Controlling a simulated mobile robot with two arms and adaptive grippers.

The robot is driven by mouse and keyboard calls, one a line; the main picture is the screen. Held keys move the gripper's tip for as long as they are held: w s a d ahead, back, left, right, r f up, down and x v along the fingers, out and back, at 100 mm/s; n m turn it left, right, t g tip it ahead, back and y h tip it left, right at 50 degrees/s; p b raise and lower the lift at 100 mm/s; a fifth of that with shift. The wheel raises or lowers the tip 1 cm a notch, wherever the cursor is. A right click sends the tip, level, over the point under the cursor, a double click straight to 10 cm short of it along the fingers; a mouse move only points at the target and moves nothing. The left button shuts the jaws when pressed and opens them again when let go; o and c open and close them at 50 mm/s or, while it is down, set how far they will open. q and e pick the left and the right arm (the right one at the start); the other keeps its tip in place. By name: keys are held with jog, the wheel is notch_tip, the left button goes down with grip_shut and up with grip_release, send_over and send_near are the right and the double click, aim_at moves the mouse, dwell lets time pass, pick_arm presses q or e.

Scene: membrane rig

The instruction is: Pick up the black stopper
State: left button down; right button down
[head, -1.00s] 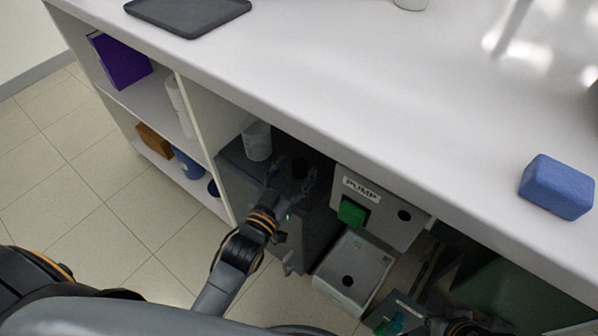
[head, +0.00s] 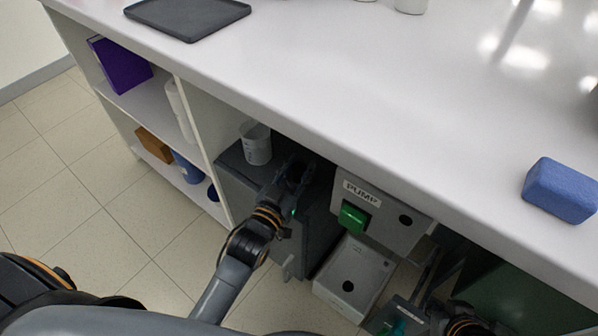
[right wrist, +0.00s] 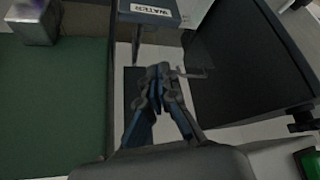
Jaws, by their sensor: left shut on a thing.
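The black stopper (head: 296,174) is a small dark piece at the dark grey box below the counter in the head view. My left gripper (head: 297,170) is shut on it, with a finger on each side hiding part of it. Whether the stopper is clear of the box top cannot be told. My right gripper shows at the lower right of the head view, partly hidden. In the right wrist view the fingertips of my right gripper (right wrist: 161,76) come together, and I see nothing clearly held between them.
A white cup (head: 256,146) stands on the dark box, just left of my left gripper. The PUMP panel (head: 380,212) with its green switch (head: 352,217) is close on the right. The counter edge overhangs above. A blue sponge (head: 560,190) lies on the counter.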

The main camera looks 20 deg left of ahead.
aim_at(299, 168)
pick_arm(q)
jog(key=shift+r, duration=0.1)
pick_arm(e)
jog(key=shift+s, duration=0.1)
